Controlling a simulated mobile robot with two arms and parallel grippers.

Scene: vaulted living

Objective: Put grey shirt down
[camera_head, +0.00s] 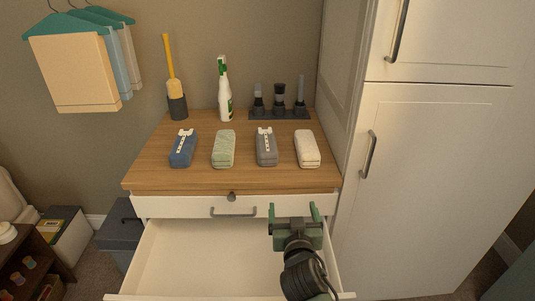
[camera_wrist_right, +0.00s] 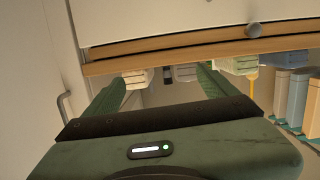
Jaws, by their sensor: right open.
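The grey shirt (camera_head: 266,147) is a folded bundle with a white tag, lying on the wooden dresser top (camera_head: 150,178). It sits between a folded green cloth (camera_head: 223,149) and a folded white cloth (camera_head: 307,149). My right gripper (camera_head: 293,210) is open and empty, in front of the dresser's top edge and above the open drawer, apart from the shirt. In the right wrist view, which appears upside down, a small grey part of the shirt (camera_wrist_right: 185,73) shows between the spread fingers. My left gripper is out of view.
The open, empty white drawer (camera_head: 205,258) juts out below. A folded blue cloth (camera_head: 183,149) lies at left on the top. A spray bottle (camera_head: 225,92), yellow-handled brush (camera_head: 171,75) and dark tool rack (camera_head: 279,112) stand behind. A tall white cabinet (camera_head: 420,200) borders the right.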

